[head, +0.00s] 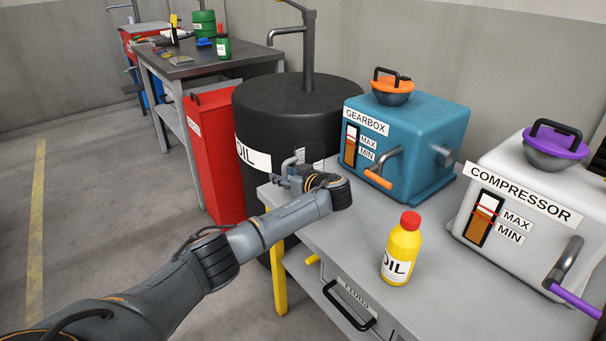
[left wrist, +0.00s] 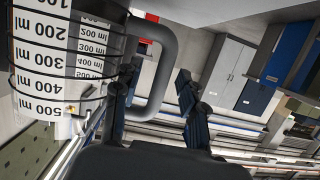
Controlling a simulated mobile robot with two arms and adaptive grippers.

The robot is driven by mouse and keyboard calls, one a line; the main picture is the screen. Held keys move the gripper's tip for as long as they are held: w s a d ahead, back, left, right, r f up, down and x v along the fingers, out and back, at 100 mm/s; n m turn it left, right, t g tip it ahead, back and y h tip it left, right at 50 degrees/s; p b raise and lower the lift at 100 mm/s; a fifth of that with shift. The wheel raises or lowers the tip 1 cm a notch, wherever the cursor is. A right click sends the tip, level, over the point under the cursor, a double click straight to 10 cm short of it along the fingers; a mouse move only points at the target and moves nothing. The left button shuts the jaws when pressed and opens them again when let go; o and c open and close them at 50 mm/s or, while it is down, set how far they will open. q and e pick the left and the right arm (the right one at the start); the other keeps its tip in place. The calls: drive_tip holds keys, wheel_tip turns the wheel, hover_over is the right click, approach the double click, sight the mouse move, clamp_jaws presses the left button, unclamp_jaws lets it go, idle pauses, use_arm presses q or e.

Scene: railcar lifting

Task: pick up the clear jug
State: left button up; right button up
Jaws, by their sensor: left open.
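The clear jug (left wrist: 60,60) fills the left side of the left wrist view, upside down there, with black ml markings and rings. Its grey handle (left wrist: 170,70) reaches between the two dark fingers of my left gripper (left wrist: 154,80). The gripper is open, with one finger near the jug wall and one beyond the handle. I cannot tell whether a finger touches the jug. In the head view my left gripper (head: 292,174) is at the far left corner of the workbench, before the black drum. The jug is hard to make out there. My right gripper is not in view.
The grey workbench (head: 350,225) carries a yellow oil bottle (head: 402,248), a blue gearbox (head: 420,135) and a white compressor (head: 520,205). A black oil drum (head: 290,105) and a red bin (head: 210,150) stand behind my arm. Floor at left is clear.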

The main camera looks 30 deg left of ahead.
use_arm(q)
clamp_jaws()
drive_tip(key=shift+r, duration=0.1)
